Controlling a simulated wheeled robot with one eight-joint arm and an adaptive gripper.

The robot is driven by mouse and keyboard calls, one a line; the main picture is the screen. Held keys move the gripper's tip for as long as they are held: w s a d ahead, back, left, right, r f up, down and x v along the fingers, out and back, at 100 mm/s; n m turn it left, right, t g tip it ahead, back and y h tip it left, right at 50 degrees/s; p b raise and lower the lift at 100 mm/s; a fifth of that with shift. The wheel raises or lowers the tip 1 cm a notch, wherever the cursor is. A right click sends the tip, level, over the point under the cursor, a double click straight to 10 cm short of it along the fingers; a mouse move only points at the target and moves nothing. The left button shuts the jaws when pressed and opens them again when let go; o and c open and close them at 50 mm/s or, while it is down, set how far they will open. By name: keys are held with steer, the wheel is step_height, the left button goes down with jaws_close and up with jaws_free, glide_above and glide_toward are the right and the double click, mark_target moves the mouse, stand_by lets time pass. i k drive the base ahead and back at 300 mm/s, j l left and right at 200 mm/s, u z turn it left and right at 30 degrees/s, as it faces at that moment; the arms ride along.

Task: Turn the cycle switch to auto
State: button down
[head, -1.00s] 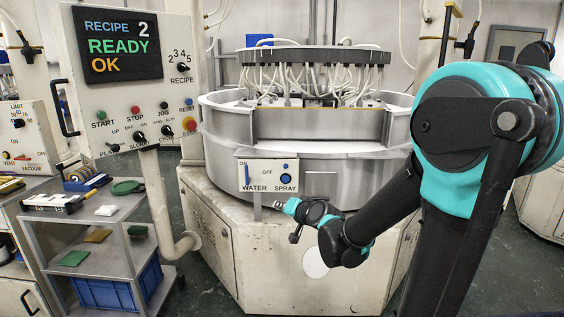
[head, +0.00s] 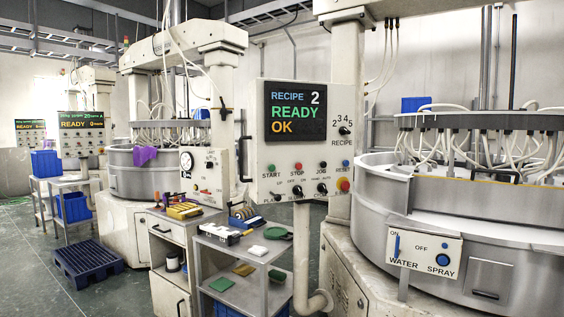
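The control panel (head: 298,140) stands near the middle of the head view, with a dark screen (head: 296,111) reading recipe 2, READY, OK. Along its lower edge is a row of small black knobs. The cycle switch (head: 321,188) is the rightmost of these, under the hand and auto marks and left of the red button on yellow. Its pointer is too small to read for certain. The slurry knob (head: 299,192) and plate knob (head: 277,197) sit to its left. My gripper and arm are not in view.
The large lapping machine (head: 370,220) with its water and spray box (head: 425,251) fills the right. A grey trolley (head: 240,262) with pads stands below and left of the panel. A blue pallet (head: 88,268) lies on the floor at left, with open floor around it.

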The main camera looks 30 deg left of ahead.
mark_target(322, 188)
steer(key=u, duration=1.55)
